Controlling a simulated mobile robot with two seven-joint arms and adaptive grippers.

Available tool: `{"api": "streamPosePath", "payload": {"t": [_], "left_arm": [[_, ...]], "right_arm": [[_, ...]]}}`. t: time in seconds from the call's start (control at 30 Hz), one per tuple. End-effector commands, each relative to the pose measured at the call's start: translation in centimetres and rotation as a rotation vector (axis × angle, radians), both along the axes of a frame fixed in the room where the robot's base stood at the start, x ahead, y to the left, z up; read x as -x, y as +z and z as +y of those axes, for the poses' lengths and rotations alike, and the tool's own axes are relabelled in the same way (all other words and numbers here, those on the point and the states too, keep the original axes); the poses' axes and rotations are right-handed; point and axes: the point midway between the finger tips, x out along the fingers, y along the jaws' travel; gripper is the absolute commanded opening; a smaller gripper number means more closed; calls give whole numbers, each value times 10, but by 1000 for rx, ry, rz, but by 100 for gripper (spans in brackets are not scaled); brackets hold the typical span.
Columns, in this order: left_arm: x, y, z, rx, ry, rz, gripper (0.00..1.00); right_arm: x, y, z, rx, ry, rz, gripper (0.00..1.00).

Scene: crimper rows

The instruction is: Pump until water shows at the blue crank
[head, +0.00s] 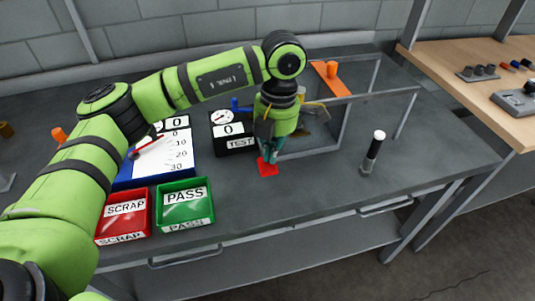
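My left gripper (269,155) points down just above a red square (267,167) on the grey bench; its fingertips are small, and I cannot tell whether they are open, shut or holding something. A small blue part (235,104), perhaps the blue crank, shows behind the black TEST box (236,148), partly hidden. The box has a round dial and a panel reading 0. I see no water there. No pump is clearly recognisable. My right gripper is not in view.
A clear-sided frame (342,125) with an orange plate (325,80) stands right of my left gripper. A black cylinder with white top (379,136) stands farther right. A blue-edged scale board (165,163), red SCRAP tray (102,238) and green PASS tray (211,219) lie left.

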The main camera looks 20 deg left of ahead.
Motion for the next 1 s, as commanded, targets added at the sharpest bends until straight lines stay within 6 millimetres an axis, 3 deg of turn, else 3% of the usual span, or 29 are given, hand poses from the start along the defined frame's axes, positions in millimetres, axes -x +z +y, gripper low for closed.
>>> {"api": "streamPosePath", "payload": {"t": [0.33,0.6,1.0], "left_arm": [[-2,0,1,-4,7,-2,0],[-25,10,-16,-2,6,-3,0],[-26,16,-17,-1,4,-2,0]], "right_arm": [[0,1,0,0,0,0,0],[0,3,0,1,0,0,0],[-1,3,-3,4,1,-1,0]]}}
